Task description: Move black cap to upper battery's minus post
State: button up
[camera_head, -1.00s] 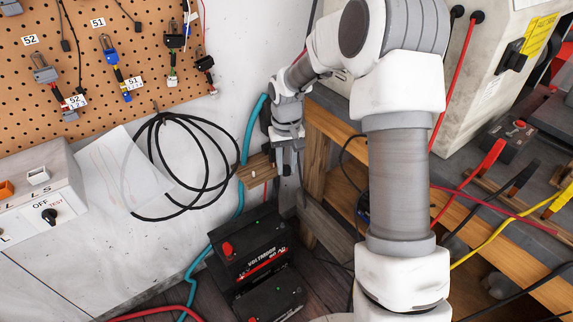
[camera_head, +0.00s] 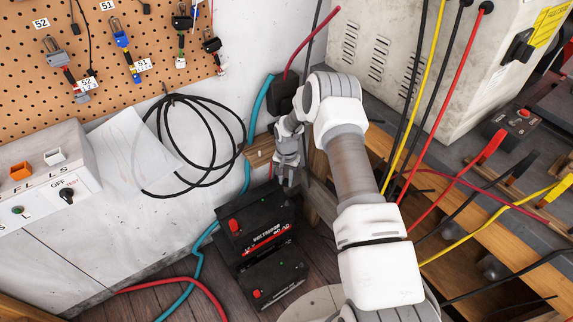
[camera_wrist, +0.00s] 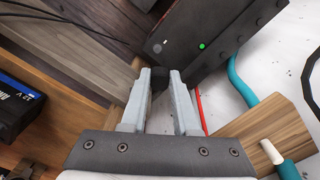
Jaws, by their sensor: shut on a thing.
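The upper battery (camera_head: 248,218) is a black box with a red cap (camera_head: 235,225) on its left side; in the wrist view its dark body (camera_wrist: 205,35) with a green dot lies just beyond my fingertips. My gripper (camera_head: 288,183) points down at the battery's right rear corner. In the wrist view my gripper (camera_wrist: 161,76) is shut on the small black cap (camera_wrist: 160,78), held between the fingertips. The cap is very dark there and hidden in the head view. The minus post is not distinguishable, and I cannot tell if the cap touches the battery.
A lower battery (camera_head: 272,278) sits in front of the upper one. A wooden block (camera_head: 259,155) with a pale peg (camera_wrist: 271,151) is on the wall by my gripper. A teal hose (camera_head: 197,262) runs left of the batteries. A wooden bench (camera_head: 480,235) stands right.

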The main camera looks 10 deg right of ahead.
jog(key=m, duration=0.1)
send_over(286, 202)
notch_tip(286, 202, down, 5)
jog(key=shift+s+f, duration=0.1)
jog(key=shift+d+f+b, duration=0.1)
jog(key=shift+f+b, duration=0.85)
jog(key=shift+f, duration=1.3)
jog(key=shift+b, duration=0.6)
jog(key=shift+f+b, duration=1.1)
jog(key=shift+b, duration=0.05)
jog(key=o, duration=1)
notch_tip(286, 202, up, 18)
jog(key=p, duration=0.5)
jog(key=shift+f, duration=0.25)
